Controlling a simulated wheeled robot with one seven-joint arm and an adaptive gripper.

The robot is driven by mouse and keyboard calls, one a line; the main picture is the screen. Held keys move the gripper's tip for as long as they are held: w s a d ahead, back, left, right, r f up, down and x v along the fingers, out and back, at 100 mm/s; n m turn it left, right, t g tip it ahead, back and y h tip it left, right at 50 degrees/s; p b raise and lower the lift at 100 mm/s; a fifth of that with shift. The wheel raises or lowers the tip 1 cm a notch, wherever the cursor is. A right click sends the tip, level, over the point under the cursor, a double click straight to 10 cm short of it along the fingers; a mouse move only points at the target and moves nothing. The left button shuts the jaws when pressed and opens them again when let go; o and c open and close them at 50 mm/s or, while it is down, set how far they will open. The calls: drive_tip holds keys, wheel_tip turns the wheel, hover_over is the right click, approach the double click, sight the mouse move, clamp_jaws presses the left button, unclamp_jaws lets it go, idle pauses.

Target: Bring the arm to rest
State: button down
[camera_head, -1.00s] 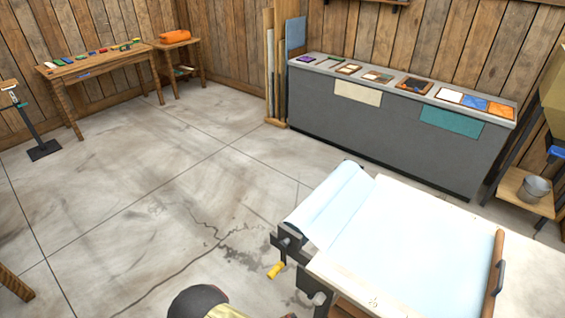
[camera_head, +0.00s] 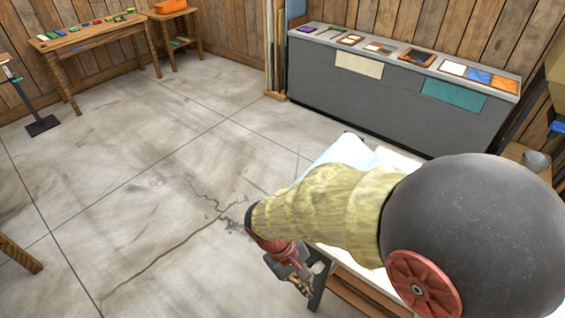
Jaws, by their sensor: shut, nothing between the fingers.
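My arm reaches across the lower right, with a big dark joint, a yellow ribbed sleeve and a red wrist section. My gripper (camera_head: 302,284) is at its end, small and dark, pointing down at the left front of the work table. It looks shut and holds nothing visible. I cannot tell whether the gripper touches the table's edge.
A grey counter (camera_head: 385,99) with flat samples stands along the back wall. A wooden table (camera_head: 90,34) with small coloured items and a stool (camera_head: 172,14) with an orange bundle stand at the back left.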

drive_tip(key=s+d+r+m+t+y, duration=0.1)
drive_tip(key=d+r+m+t, duration=0.1)
drive_tip(key=d+r, duration=0.2)
drive_tip(key=d+r+m+t+y, duration=0.1)
drive_tip(key=d+r+m+t, duration=0.2)
drive_tip(key=r, duration=0.8)
drive_tip(key=s+d+r+m+t+y, duration=0.1)
drive_tip(key=d+r+m+t+y, duration=0.1)
drive_tip(key=d+r, duration=0.4)
drive_tip(key=shift+v, duration=0.85)
drive_tip(key=shift+a, duration=0.15)
